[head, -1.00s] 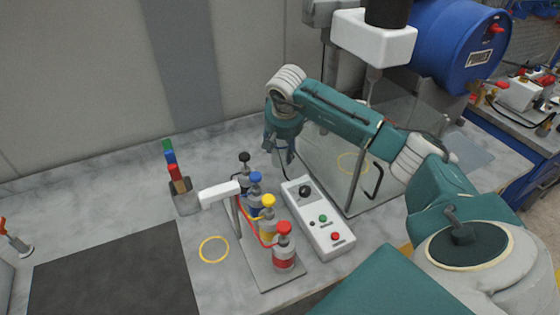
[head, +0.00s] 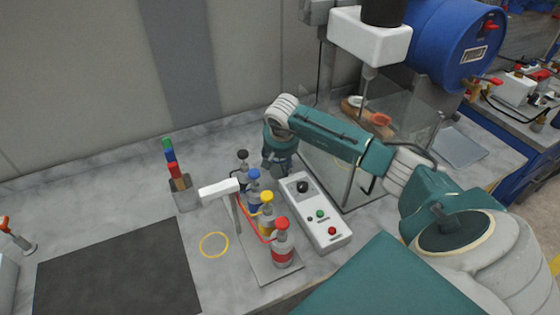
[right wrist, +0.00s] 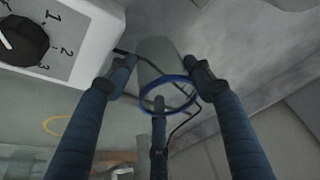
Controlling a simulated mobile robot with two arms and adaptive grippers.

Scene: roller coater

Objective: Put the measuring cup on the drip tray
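My right gripper (head: 278,162) is low over the bench, just behind the white control box. In the right wrist view, the right gripper (right wrist: 160,82) has its fingers spread around a greyish see-through measuring cup (right wrist: 158,60) with a blue rim. The fingers look open, and I cannot see a firm grip. In the head view the cup is hidden by the gripper. A flat grey tray (head: 460,148), which looks like the drip tray, lies at the right below the blue drum's tap. My left gripper is not in view.
The control box (head: 317,212) and a rack of bottles with coloured caps (head: 266,222) stand close in front of the gripper. A clear-walled enclosure (head: 335,185) is right of it, partly behind my arm. A dark mat (head: 115,270) lies left.

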